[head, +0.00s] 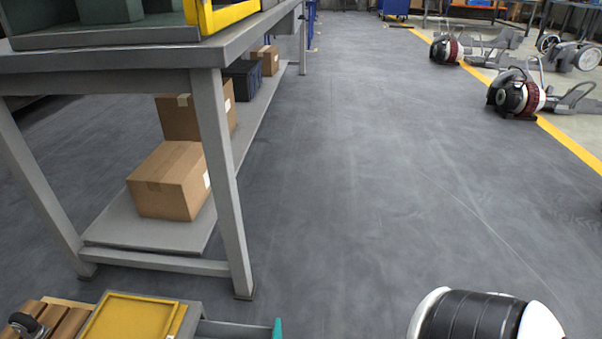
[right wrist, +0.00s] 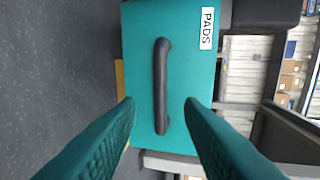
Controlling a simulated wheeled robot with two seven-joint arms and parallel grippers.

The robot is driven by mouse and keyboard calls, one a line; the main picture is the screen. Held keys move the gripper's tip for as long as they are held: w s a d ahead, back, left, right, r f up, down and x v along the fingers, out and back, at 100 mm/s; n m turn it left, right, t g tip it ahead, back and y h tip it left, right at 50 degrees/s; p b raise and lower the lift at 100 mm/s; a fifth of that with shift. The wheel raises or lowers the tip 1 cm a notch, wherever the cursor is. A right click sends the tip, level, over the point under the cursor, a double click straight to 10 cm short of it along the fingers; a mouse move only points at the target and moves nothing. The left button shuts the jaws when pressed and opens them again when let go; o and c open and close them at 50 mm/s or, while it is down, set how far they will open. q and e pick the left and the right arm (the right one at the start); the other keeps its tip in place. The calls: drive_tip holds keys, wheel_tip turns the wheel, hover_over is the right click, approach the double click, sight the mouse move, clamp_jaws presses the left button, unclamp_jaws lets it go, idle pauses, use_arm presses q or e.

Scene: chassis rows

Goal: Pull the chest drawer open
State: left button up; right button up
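The drawer front is teal with a dark bar handle (right wrist: 161,85) and a white label reading PADS (right wrist: 207,28) in the right wrist view. In the head view the teal edge of the drawer front (head: 277,329) shows at the bottom, with grey drawer sides (head: 235,329) between it and the chest top, so the drawer appears to stand out from the chest. My right gripper (right wrist: 160,120) is open, its teal fingers spread wide to either side of the handle's near end. It holds nothing; whether the fingers are level with the handle I cannot tell. My left gripper is out of view.
A yellow tray (head: 130,318) lies at the bottom left of the head view. A grey workbench (head: 225,180) with cardboard boxes (head: 172,180) on its lower shelf stands beyond it.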

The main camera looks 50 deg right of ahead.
drive_tip(key=shift+p+v, duration=0.5)
drive_tip(key=shift+v, duration=1.8)
